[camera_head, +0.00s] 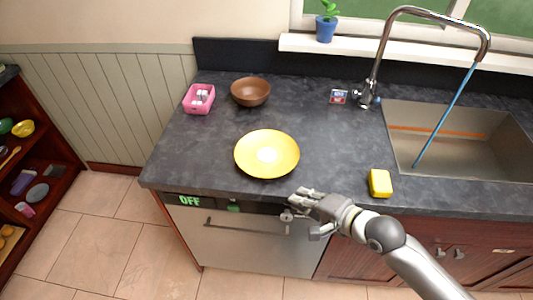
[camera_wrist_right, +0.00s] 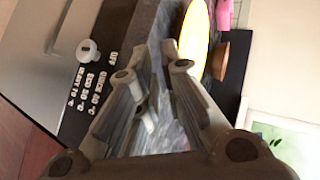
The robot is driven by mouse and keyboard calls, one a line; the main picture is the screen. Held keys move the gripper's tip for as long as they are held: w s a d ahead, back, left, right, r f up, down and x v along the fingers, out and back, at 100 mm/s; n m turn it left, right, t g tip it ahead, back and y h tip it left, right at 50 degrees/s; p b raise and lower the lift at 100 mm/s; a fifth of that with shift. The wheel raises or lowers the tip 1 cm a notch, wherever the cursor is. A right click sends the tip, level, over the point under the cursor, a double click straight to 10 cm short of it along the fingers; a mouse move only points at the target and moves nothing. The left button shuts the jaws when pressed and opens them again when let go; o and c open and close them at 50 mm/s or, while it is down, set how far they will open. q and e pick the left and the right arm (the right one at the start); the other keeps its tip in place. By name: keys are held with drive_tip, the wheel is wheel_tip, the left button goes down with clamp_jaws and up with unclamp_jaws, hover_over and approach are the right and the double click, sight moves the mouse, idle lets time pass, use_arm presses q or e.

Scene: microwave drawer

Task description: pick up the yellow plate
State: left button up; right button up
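The yellow plate (camera_head: 266,153) lies flat on the dark countertop (camera_head: 330,150), near its front edge, with a bright spot at its middle. It also shows in the right wrist view as a yellow strip (camera_wrist_right: 193,35) beyond the fingers. My right gripper (camera_head: 294,205) is at the counter's front edge, below and right of the plate and apart from it. In the right wrist view its fingers (camera_wrist_right: 152,80) are spread with a gap between them and nothing held. My left gripper is in neither view.
A brown bowl (camera_head: 250,92) and a pink basket (camera_head: 199,99) stand behind the plate. A yellow sponge (camera_head: 380,183) lies to the right, before the sink (camera_head: 450,130). An appliance (camera_head: 245,240) reading "OFF" is under the counter. Counter left of the plate is clear.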

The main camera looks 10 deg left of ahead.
sight(278, 181)
drive_tip(key=w+m, duration=0.1)
drive_tip(key=w, duration=0.1)
drive_tip(key=w+a+m, duration=0.1)
drive_tip(key=w, duration=0.1)
drive_tip(key=w+a+m+y, duration=0.1)
drive_tip(key=w, duration=0.1)
drive_tip(key=shift+w+a+f+p, duration=0.25)
drive_tip(key=shift+w+p, duration=0.05)
drive_tip(key=shift+p, duration=0.1)
drive_tip(key=shift+w+a, duration=0.15)
drive_tip(key=shift+a, duration=0.15)
drive_tip(key=p+x, duration=0.1)
drive_tip(key=x, duration=0.3)
drive_tip(key=shift+s+a+r+p, duration=0.15)
drive_tip(key=shift+s+a+p, duration=0.1)
drive_tip(key=shift+p, duration=0.1)
drive_tip(key=shift+w+a+f, duration=0.25)
clamp_jaws()
